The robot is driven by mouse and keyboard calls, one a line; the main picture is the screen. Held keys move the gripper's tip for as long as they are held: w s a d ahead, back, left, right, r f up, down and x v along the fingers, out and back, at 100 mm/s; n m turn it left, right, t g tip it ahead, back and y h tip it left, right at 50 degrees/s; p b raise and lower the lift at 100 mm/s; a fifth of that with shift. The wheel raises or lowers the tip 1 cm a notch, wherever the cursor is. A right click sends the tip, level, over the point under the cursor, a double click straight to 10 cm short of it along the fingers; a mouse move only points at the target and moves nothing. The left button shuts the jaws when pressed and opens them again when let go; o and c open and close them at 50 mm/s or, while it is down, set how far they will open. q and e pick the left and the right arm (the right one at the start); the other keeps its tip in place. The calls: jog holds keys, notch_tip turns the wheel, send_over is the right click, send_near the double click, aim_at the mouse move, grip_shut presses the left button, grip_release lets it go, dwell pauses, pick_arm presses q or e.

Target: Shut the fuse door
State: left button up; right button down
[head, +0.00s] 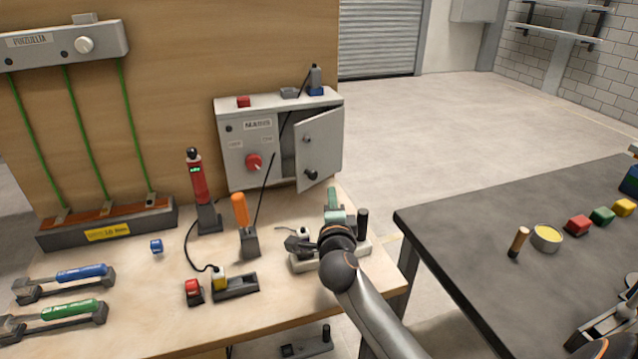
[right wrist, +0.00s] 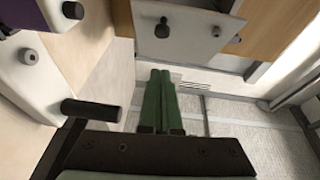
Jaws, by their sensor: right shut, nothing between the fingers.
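The fuse door (head: 322,145) is a grey panel on the right of the grey fuse box (head: 235,160). It stands ajar, its left edge swung out, with a dark gap to its left. A black knob (head: 311,174) sits low on it. My right gripper (head: 333,196) is in front of and below the door, apart from it, its green fingers together and empty. In the right wrist view the green fingers (right wrist: 160,98) point up the picture; a light panel with a dark knob, apparently the door (right wrist: 190,28), lies beyond them.
A black post (head: 362,220) and a pale base (head: 300,262) stand close beside my right gripper. An orange-handled tool (head: 241,212) and a red device (head: 198,185) stand left of it. A dark table (head: 480,225) is at the right. Small items lie on the box top.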

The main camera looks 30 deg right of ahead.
jog(key=w, duration=0.7)
jog(key=shift+d+f+b, duration=0.2)
jog(key=shift+d+b, duration=0.25)
